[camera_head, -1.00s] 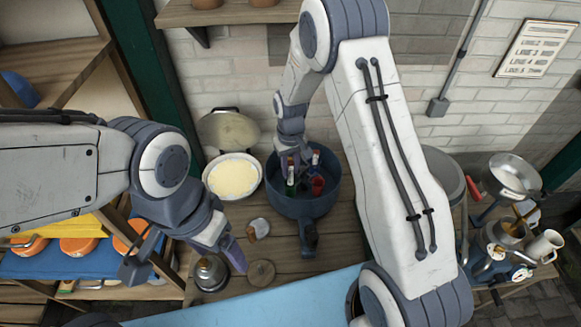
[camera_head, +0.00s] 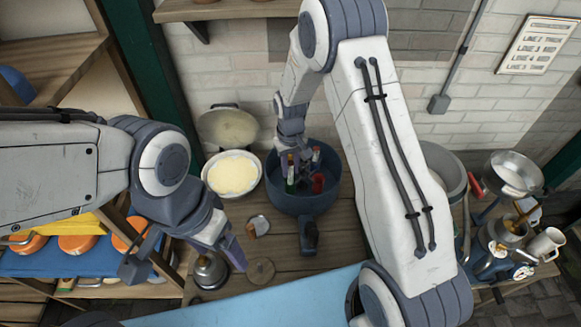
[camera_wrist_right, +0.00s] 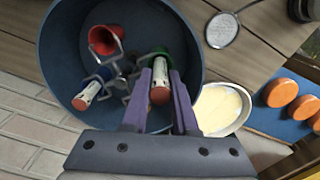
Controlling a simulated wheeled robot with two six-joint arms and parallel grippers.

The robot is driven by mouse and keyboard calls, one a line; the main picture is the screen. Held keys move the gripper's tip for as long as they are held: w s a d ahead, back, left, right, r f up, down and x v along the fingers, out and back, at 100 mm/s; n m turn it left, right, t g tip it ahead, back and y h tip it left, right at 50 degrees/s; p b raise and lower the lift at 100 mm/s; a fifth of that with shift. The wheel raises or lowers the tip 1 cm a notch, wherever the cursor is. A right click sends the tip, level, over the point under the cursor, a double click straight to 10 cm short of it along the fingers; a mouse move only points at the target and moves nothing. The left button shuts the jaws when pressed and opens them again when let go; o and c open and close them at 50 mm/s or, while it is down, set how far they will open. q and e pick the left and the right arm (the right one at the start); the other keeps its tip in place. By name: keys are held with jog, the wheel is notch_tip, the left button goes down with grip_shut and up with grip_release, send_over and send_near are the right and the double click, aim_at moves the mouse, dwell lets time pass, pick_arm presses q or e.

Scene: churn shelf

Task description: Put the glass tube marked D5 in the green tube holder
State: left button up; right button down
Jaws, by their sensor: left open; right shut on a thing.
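My right gripper (camera_head: 291,160) reaches down into a deep blue pot (camera_head: 332,192). In the right wrist view its purple fingers (camera_wrist_right: 162,100) are shut on a glass tube with an orange-red end (camera_wrist_right: 160,94). The green tube holder (camera_wrist_right: 160,54) is in the pot just beyond that tube. I cannot tell whether the tube is inside or beside it. A second tube with a red end (camera_wrist_right: 87,95) leans in the pot, apart from my fingers. No tube marking is legible, so I cannot tell which is D5. My left gripper (camera_head: 234,252) is open over the wooden table.
A red cup-shaped holder (camera_wrist_right: 105,40) is also in the pot. A pan of yellow contents (camera_head: 233,175) stands left of the pot. A small metal pot (camera_head: 209,270) and a round wooden disc (camera_head: 261,271) are near my left gripper. Metalware (camera_head: 505,235) crowds the right side.

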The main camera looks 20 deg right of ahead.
aim_at(290, 174)
jog(key=shift+f+b, duration=1)
jog(key=shift+f, duration=0.55)
jog(key=c, duration=0.6)
grip_release()
jog(key=shift+r, duration=0.1)
jog(key=o, duration=0.3)
jog(key=shift+r+p, duration=3.5)
jog(key=shift+r, duration=1.15)
